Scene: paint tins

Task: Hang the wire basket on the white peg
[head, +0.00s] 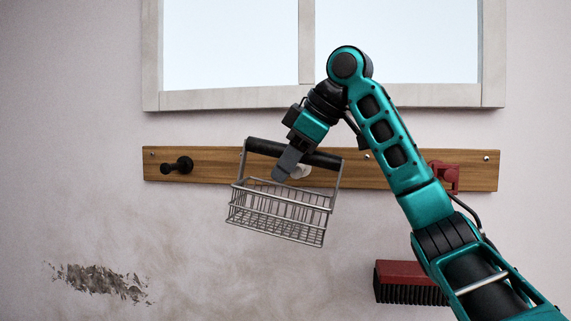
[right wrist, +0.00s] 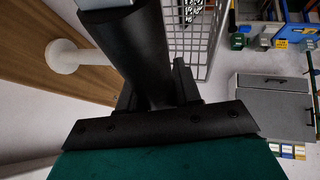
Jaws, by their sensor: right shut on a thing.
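The wire basket (head: 281,211) is grey metal with a black handle bar (head: 318,158) and hangs tilted, its right side lower. My right gripper (head: 287,163) is shut on the handle, holding the basket in front of the wooden board. The white peg (head: 303,171) shows just below the handle, partly hidden behind the gripper. In the right wrist view the handle (right wrist: 133,45) is between the fingers, the basket's wire mesh (right wrist: 190,40) is beyond it, and the white peg (right wrist: 64,57) stands to the left, apart from the handle. My left gripper is not in view.
The wooden board (head: 225,170) carries a black peg (head: 178,165) at left and a red peg (head: 445,177) at right, partly behind my right arm. A red brush (head: 405,283) is below the red one. A window (head: 230,97) is above.

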